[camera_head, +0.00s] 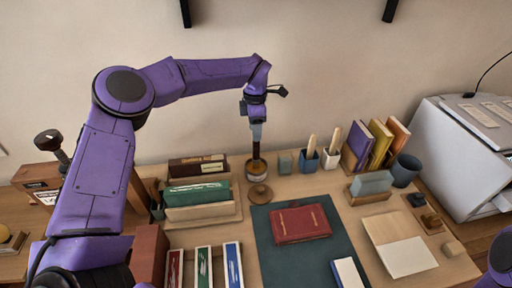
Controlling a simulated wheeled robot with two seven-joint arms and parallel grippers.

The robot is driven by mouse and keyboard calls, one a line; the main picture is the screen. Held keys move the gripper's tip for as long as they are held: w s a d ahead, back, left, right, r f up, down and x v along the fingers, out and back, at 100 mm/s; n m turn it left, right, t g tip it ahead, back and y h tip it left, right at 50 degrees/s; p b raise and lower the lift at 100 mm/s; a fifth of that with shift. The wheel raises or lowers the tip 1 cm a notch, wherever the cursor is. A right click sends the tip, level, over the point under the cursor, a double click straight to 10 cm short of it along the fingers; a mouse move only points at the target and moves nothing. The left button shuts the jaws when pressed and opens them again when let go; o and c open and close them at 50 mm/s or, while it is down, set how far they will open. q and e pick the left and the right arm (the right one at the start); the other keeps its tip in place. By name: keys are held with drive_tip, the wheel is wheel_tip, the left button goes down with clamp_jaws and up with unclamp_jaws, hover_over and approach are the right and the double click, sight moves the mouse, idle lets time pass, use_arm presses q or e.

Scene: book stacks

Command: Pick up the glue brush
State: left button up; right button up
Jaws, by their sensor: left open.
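My left gripper (256,136) is open and points straight down above a small glue pot (257,172) at the back middle of the table. A dark upright handle, which looks like the glue brush (256,152), stands in the pot directly below the fingertips. Its upper end meets or is hidden by the gripper; I cannot tell whether the fingers touch it. A round brown lid (260,194) with a knob lies just in front of the pot. Part of my right arm shows at the lower right corner, but its gripper is out of view.
Right of the pot are a small grey-green block (285,163) and two cups, blue (308,163) and white (330,159), with upright wooden tools. A red book (300,223) rests on a green mat (272,250) in front.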

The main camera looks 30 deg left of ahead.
sight(256, 150)
use_arm(q)
wheel_tip(256, 150, down, 4)
drive_tip(key=shift+w+r, duration=0.1)
drive_tip(key=shift+r, duration=0.1)
drive_tip(key=shift+w+d, duration=0.1)
clamp_jaws()
use_arm(e)
drive_tip(key=shift+w+r, duration=0.15)
drive_tip(key=shift+r, duration=0.4)
